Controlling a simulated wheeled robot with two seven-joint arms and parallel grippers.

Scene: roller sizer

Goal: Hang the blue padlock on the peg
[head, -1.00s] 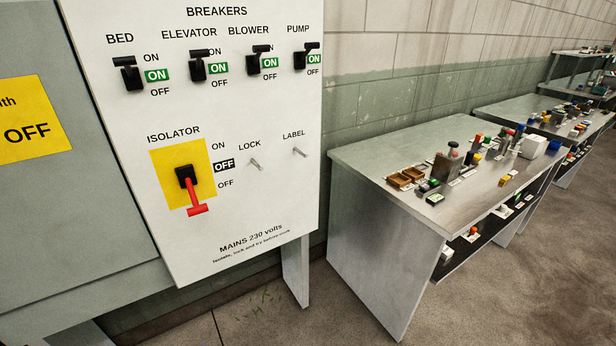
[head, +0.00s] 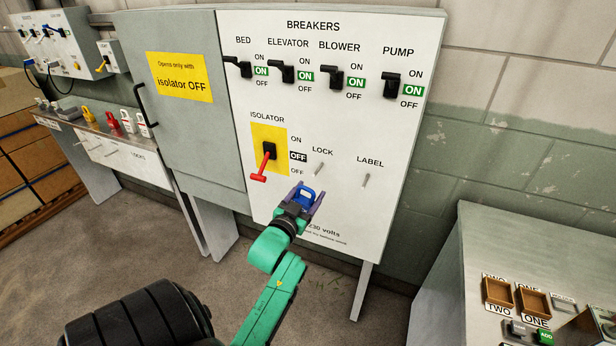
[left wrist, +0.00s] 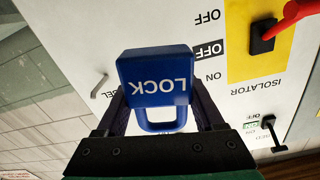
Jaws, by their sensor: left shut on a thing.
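My left gripper (head: 307,196) is shut on the blue padlock (head: 304,194) in front of the lower panel, below the LOCK sign. The left wrist view shows the padlock's blue body (left wrist: 155,78) with its LOCK lettering upside down. Its shackle lies between the fingers, nearer the wrist. The peg under the LOCK sign (head: 318,168) is bare in the head view, just above the padlock. One peg (left wrist: 98,88) shows left of the padlock in the left wrist view, apart from it. My right gripper is not in view.
The isolator's red handle (head: 259,172) points down-left beside the pegs; its sign reads OFF. A second bare peg (head: 366,180) sits under LABEL. Breaker switches line the panel top. A bench with wooden trays (head: 497,290) stands lower right.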

